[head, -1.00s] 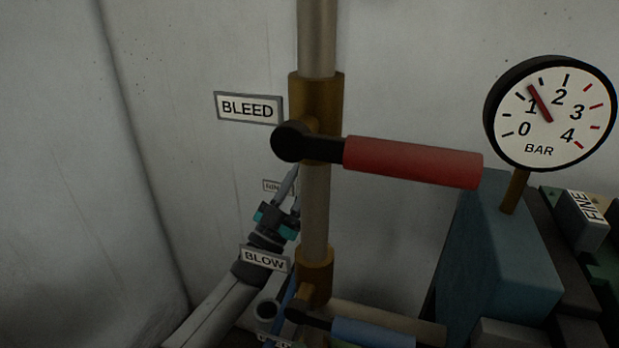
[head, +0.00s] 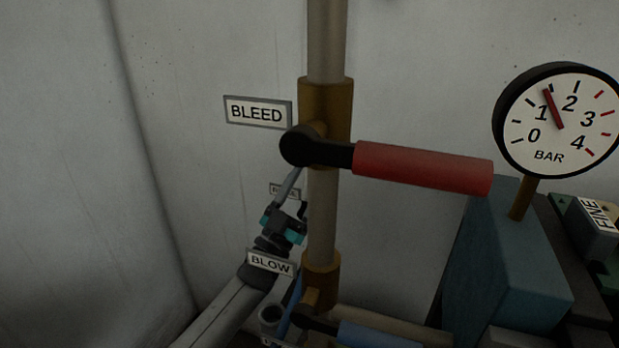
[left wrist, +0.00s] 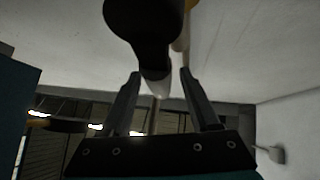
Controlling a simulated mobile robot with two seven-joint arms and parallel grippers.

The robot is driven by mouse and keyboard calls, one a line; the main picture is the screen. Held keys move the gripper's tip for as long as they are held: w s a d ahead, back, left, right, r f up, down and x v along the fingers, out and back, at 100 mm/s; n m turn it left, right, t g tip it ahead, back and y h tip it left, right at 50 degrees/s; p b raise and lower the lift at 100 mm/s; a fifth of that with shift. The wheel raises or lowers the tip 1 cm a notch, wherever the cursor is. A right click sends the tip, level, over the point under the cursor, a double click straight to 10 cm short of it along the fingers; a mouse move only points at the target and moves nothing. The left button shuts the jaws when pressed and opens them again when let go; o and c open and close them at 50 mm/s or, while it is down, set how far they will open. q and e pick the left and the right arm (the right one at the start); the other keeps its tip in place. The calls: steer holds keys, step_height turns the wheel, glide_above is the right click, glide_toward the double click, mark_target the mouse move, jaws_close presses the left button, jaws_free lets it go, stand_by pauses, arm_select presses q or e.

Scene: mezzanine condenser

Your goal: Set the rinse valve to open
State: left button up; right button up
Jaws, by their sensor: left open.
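The small sign with the rinse label (head: 283,189) is on the wall behind the pipe in the head view, partly covered by a finger and hard to read. My left gripper (head: 298,188) is open in front of it, just left of the vertical pipe. In the left wrist view, a dark valve lever (left wrist: 140,28) with a pale end (left wrist: 158,86) reaches down between the open fingers of my left gripper (left wrist: 160,74). I cannot tell whether they touch it. The rinse valve itself is hidden behind the pipe in the head view. My right gripper is not in view.
The BLEED valve's red handle (head: 423,168) sticks out right from the pipe (head: 323,215). The BLOW sign (head: 270,263) and a blue handle (head: 378,335) are lower. A pressure gauge (head: 556,120) reads between 1 and 2 bar. Walls close the left side.

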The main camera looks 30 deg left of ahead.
arm_select(q)
steer(key=b+v, duration=0.1)
steer(key=v, duration=1.4)
steer(key=shift+s, duration=0.15)
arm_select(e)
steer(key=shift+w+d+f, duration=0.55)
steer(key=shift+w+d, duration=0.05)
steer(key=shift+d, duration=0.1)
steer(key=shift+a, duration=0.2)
arm_select(q)
steer(key=shift+f, duration=0.1)
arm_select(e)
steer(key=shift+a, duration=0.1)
